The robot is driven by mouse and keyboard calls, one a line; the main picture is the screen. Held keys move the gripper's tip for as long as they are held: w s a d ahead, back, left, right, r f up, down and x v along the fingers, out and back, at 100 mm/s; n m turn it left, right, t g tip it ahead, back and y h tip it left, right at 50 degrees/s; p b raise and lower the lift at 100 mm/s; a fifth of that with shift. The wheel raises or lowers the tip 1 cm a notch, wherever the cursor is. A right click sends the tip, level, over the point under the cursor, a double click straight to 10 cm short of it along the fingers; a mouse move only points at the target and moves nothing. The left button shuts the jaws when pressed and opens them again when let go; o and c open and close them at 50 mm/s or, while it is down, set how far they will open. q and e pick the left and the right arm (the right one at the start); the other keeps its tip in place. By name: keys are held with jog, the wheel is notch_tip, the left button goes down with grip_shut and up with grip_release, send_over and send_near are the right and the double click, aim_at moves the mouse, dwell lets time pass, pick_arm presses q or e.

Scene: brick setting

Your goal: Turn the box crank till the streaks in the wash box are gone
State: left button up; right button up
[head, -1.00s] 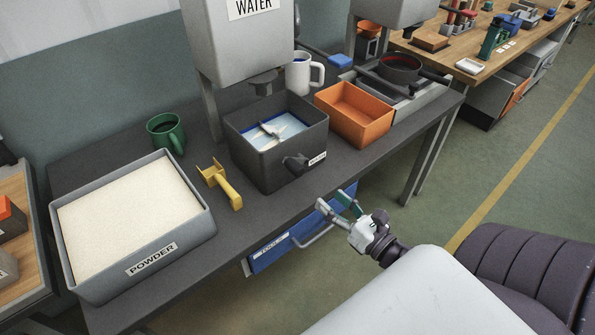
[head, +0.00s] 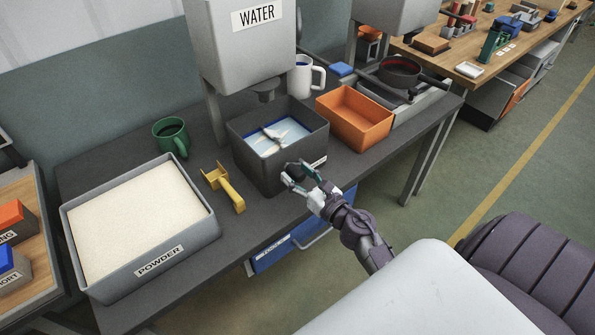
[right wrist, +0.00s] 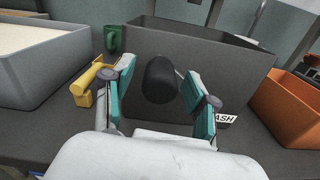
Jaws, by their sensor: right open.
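The dark grey wash box (head: 253,153) stands on the bench under the water tank. It holds bluish liquid with pale streaks (head: 284,130) and a dark paddle across the middle. Its black crank knob (right wrist: 160,80) sticks out from the front wall in the right wrist view. My right gripper (head: 292,172) is at the front of the box, its fingers open on either side of the knob. In the right wrist view the open fingers (right wrist: 157,88) show gaps to the knob on both sides. My left gripper is not in view.
A grey powder tray (head: 189,248) and a yellow scoop (head: 226,187) lie to the left, with a green mug (head: 171,137) behind. An orange bin (head: 354,118) stands close on the right. A white mug (head: 302,75) is behind the box. A blue drawer (head: 273,255) hangs under the bench.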

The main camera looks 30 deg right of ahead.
jog(key=shift+w, duration=0.1)
grip_shut()
dwell(0.3)
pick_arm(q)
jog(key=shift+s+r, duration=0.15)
pick_arm(e)
jog(key=shift+w+r, duration=0.1)
